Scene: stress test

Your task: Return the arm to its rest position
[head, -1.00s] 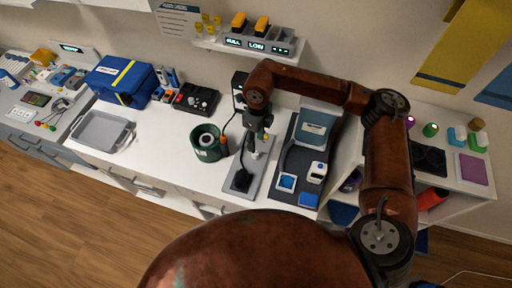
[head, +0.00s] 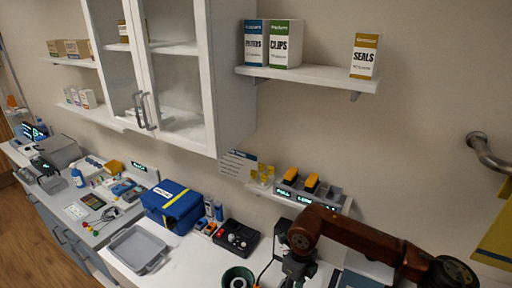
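My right arm (head: 365,240), rust-brown with dark joints, comes in from the lower right corner. It reaches left over the counter. My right gripper (head: 297,270) hangs at its end, at the bottom edge of the view. It points down beside the dark green round container (head: 238,277). Its fingertips are too small and cut off to tell whether they are open or shut, or hold anything. My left gripper is not in view.
A blue case (head: 172,207), a grey tray (head: 137,249) and a black control box (head: 236,238) stand on the counter left of the arm. Behind it is a low shelf with chargers (head: 305,187). Cabinets (head: 165,75) and a box shelf (head: 310,78) hang above.

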